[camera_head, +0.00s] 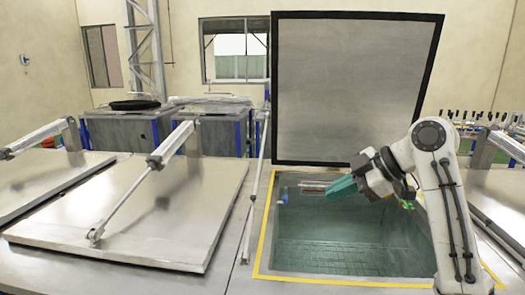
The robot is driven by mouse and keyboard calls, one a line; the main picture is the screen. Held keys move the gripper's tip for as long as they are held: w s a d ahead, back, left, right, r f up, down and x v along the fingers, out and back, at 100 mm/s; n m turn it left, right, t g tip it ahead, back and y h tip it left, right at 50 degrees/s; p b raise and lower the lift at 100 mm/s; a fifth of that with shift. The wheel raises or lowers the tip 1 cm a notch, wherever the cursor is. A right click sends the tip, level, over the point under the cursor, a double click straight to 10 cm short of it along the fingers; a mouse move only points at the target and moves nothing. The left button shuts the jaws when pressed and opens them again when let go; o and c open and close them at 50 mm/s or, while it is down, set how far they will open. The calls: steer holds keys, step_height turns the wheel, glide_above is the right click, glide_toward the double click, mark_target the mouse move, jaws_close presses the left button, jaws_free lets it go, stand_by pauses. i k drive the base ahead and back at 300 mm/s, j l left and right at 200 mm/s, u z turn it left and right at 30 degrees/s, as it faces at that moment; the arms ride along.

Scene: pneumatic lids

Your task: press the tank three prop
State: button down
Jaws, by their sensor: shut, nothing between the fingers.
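An open tank (265,262) with a yellow-edged rim stands right of centre. Its grey, black-edged lid (355,85) stands upright behind it. A thin metal prop rod (255,190) rises at the tank's left side. My white arm reaches in from the right. My gripper (331,190), with teal fingers, is shut and empty over the far part of the tank opening, pointing left. It is apart from the rod. No tank number shows, so I cannot tell which is tank three.
A closed metal lid (150,212) with a slanted prop (135,190) lies to the left, with another closed lid (45,178) beyond it. More metal covers and props stand at the right. Blue-grey tanks (125,130) stand behind.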

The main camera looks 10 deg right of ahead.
mark_target(253, 198)
steer(key=i, duration=1.45)
